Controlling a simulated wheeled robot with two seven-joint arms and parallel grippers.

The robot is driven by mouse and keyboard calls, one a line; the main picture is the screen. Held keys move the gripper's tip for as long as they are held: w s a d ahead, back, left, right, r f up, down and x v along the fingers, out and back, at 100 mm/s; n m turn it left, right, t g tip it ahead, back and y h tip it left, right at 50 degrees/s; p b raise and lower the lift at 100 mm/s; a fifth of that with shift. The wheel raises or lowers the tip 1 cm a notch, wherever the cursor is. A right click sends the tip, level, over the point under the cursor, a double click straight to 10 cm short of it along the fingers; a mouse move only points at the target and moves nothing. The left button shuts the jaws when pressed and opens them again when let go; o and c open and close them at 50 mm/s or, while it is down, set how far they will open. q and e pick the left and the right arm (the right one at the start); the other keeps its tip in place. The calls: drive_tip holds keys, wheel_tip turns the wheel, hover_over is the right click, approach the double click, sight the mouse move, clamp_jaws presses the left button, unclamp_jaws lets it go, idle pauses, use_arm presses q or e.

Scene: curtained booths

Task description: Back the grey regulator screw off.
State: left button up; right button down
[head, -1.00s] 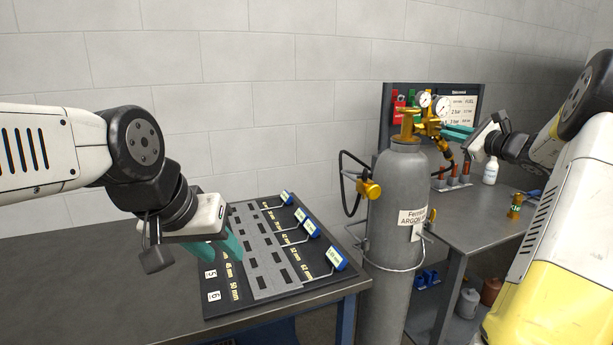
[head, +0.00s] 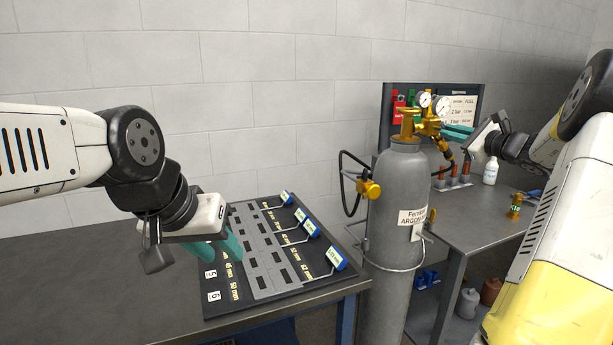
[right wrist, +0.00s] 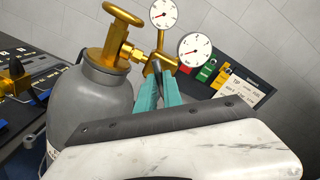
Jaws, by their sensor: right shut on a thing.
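The grey cylinder (head: 395,190) stands between the two tables, with a brass valve and handwheel (right wrist: 125,18) on top. The brass regulator (head: 428,128) with two round gauges (head: 441,105) is fitted to the valve. My right gripper (head: 450,131) has its teal fingers shut at the regulator's front; they also show in the right wrist view (right wrist: 160,95). The grey regulator screw (right wrist: 157,67) shows only as a small dark piece at the fingertips, mostly hidden by them. My left gripper (head: 222,246) hangs over the left table's tool board; its fingers are partly hidden by its body.
The tool board (head: 270,250) with blue-handled keys lies on the left table (head: 100,270). A hose with a brass torch fitting (head: 369,189) hangs on the cylinder's left.

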drive_tip(key=n, duration=0.3)
drive_tip(key=shift+n, duration=0.3)
drive_tip(key=n, duration=0.3)
drive_tip(key=shift+n, duration=0.3)
drive_tip(key=shift+n, duration=0.7)
drive_tip(key=c, duration=1.9)
unclamp_jaws()
drive_tip(key=shift+n, duration=0.3)
drive_tip(key=o, duration=0.5)
